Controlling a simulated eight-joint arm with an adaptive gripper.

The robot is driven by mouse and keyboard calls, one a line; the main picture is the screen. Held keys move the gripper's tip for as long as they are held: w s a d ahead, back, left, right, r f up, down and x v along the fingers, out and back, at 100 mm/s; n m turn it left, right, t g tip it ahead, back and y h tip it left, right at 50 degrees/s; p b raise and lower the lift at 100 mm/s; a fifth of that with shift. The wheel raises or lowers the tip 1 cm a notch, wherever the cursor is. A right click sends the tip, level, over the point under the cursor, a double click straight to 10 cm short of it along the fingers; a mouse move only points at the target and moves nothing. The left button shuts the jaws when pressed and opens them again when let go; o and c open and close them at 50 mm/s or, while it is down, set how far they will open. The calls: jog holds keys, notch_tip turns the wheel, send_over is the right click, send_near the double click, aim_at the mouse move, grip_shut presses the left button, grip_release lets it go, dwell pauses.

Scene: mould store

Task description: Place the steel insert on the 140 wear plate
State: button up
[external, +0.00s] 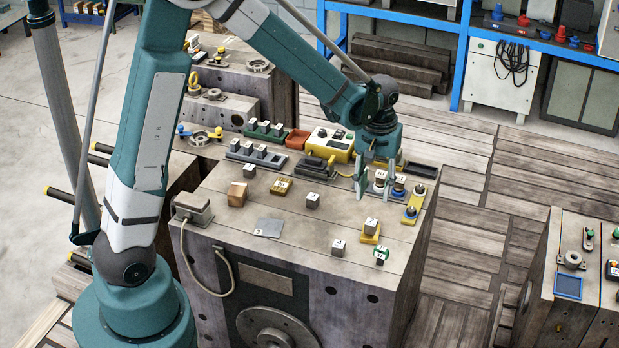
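My gripper (376,188) points down over the back right of the large steel block, its two fingers apart. Small labelled pieces (380,177) show between and behind the fingers; I see nothing clearly held. Small grey metal blocks with pale labels stand on the block top, one near the middle (312,200) and one near the front (338,247). Either may be the steel insert, but the labels are too small to read. A flat grey plate (269,227) with a small label lies bare at the front left. It looks like a wear plate; I cannot read 140.
A yellow holder (370,232) with a labelled block and a green piece (381,254) are at front right. Racks and a yellow box (331,145) crowd the back. The middle front is mostly clear.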

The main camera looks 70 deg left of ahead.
jog(key=s+d+r+m+t, duration=0.25)
jog(key=s+d+r, duration=0.35)
jog(key=s+r, duration=0.3)
jog(key=s+d+r+m+t, duration=0.2)
jog(key=s+d+r+m, duration=0.25)
jog(key=s+r, duration=0.45)
jog(key=s+d+r+m+t, duration=0.2)
jog(key=s+d, duration=0.2)
jog(key=s, duration=0.4)
jog(key=shift+d+t, duration=0.2)
jog(key=shift+t, duration=0.15)
